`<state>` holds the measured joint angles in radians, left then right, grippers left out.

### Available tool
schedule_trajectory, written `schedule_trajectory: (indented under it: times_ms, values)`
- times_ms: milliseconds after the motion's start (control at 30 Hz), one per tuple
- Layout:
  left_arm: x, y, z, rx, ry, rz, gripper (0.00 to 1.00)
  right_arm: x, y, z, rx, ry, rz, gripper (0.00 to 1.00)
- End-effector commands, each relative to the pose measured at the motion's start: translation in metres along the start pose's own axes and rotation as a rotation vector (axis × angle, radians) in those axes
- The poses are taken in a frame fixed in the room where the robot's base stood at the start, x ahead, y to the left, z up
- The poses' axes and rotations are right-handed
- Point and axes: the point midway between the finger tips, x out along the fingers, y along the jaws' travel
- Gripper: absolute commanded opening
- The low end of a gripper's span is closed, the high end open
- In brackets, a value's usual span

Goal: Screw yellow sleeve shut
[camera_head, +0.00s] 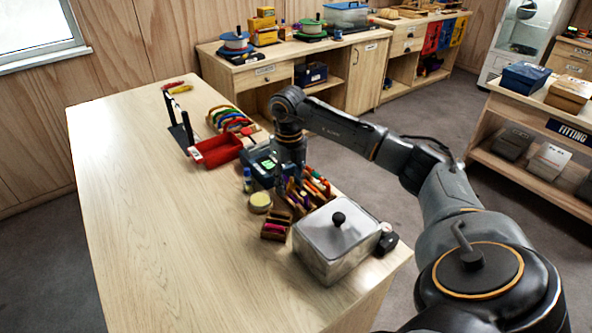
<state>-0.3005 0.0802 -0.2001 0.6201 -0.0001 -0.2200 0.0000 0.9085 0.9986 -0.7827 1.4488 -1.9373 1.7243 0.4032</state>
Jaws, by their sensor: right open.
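A small yellow item (181,89) lies at the far end of the wooden table, beside a red one (173,84) and close to a black stand with a bar (186,122). It is too small to tell whether it is a carabiner or how its sleeve sits. My right gripper (291,192) points down at the table's right side, over or beside a wooden rack of coloured pieces (316,186). It is open; its fingertips are hard to make out against the rack. My left gripper is not in view.

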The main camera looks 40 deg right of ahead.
Motion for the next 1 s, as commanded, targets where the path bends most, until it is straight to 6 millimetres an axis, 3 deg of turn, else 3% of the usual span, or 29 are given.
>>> schedule_trajectory:
  times_ms: [433,1000]
  values:
    - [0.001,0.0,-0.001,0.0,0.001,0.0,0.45,0.002,0.005,0.0,0.0,0.0,0.001,0.41]
    - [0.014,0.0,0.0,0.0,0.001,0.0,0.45,0.023,0.005,0.0,0.0,0.001,0.0,0.41]
